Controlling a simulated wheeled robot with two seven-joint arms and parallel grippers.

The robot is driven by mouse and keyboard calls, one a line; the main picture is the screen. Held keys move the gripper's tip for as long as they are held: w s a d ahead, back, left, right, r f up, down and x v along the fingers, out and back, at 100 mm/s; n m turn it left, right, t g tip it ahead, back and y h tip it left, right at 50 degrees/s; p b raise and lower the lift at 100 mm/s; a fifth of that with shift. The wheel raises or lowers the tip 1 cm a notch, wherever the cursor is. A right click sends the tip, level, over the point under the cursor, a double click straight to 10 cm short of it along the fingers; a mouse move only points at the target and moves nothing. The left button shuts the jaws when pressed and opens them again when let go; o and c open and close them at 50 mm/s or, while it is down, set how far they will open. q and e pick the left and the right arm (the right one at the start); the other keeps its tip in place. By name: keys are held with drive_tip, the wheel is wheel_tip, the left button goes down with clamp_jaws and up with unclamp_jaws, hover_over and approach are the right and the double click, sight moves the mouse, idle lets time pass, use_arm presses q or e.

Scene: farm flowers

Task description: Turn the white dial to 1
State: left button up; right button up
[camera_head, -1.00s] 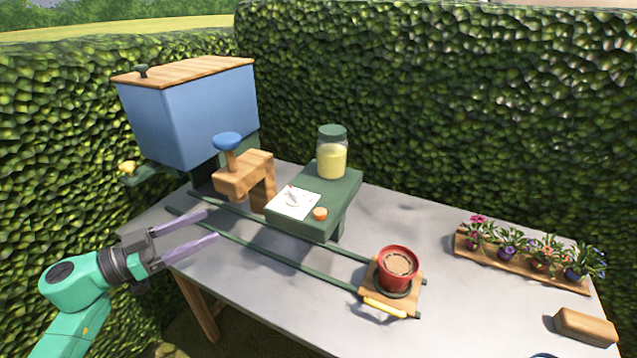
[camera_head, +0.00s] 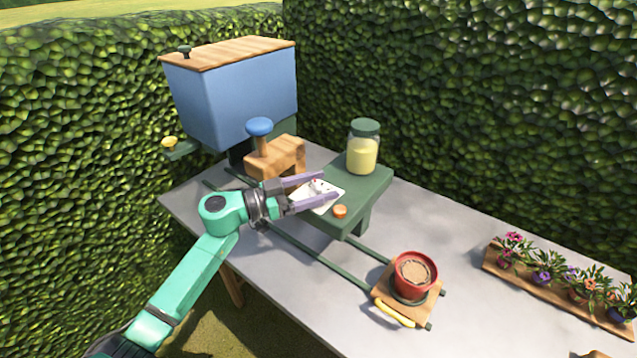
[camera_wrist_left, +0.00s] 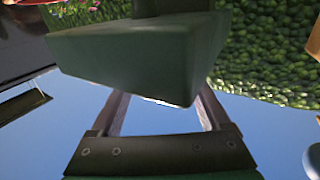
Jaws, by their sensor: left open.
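The white dial (camera_head: 319,187) has a small red mark and sits on a white square plate (camera_head: 308,203) on top of the green stand (camera_head: 368,187). The number it points to is too small to read. My left gripper (camera_head: 329,187) is open, with one purple finger on the far side of the dial and one on the near side. I cannot tell whether the fingers touch it. In the left wrist view the green stand (camera_wrist_left: 130,50) hides the fingertips, and only a thin white edge shows between the fingers. My right gripper is not in view.
An orange button (camera_head: 340,211) and a glass jar (camera_head: 363,148) are on the stand. A wooden block with a blue knob (camera_head: 259,127) stands close left. A red pot (camera_head: 414,275) sits on a wooden carriage by the rails.

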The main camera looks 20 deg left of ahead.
use_arm(q)
drive_tip(key=shift+d, duration=0.1)
clamp_jaws()
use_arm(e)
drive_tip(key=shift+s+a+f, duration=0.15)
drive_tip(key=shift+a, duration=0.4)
